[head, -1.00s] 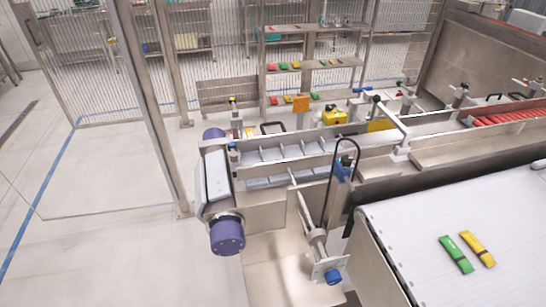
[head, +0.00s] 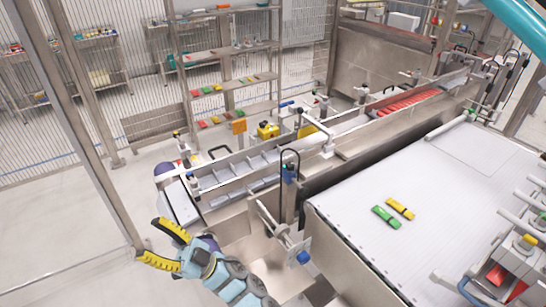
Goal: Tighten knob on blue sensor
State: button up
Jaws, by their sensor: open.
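My gripper (head: 149,240) is in the lower left of the head view, with its yellow-and-black fingers spread and nothing between them. It is over the pale floor, left of the conveyor end. A small blue part that looks like the sensor (head: 289,174) is mounted upright beside the conveyor, with a black cable looping above it. It is to the right of and above my gripper in the picture, well apart from it. Its knob is too small to make out. A blue round end piece (head: 303,257) sits on a bracket lower down.
A pocketed conveyor (head: 240,172) runs back to the right, with red packs (head: 410,103) further along. A white belt (head: 350,225) carries a green pack (head: 386,217) and a yellow pack (head: 400,209). A metal post (head: 85,130) stands left. Floor at lower left is free.

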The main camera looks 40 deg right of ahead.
jog(key=w+d+r+m+t+h+p, duration=0.2)
jog(key=w+d+r+m+h+p, duration=0.15)
jog(key=d+r, duration=0.45)
jog(key=m+h+p, duration=0.7)
jog(key=m+h, duration=0.3)
jog(key=h, duration=0.8)
send_near(294, 168)
jog(key=shift+g, duration=0.4)
jog(key=shift+w+a+r+b, duration=0.1)
jog(key=shift+w+r+b, duration=0.1)
jog(key=shift+w, duration=1.05)
jog(key=shift+w+r+b, duration=0.15)
jog(key=shift+w+r, duration=0.05)
jog(key=shift+w, duration=1.1)
jog(key=w, duration=0.4)
jog(key=shift+a+r+b, duration=0.1)
jog(key=shift+b, duration=0.25)
jog(key=shift+w, duration=0.9)
jog(key=shift+w+a, duration=0.1)
jog(key=shift+w, duration=0.3)
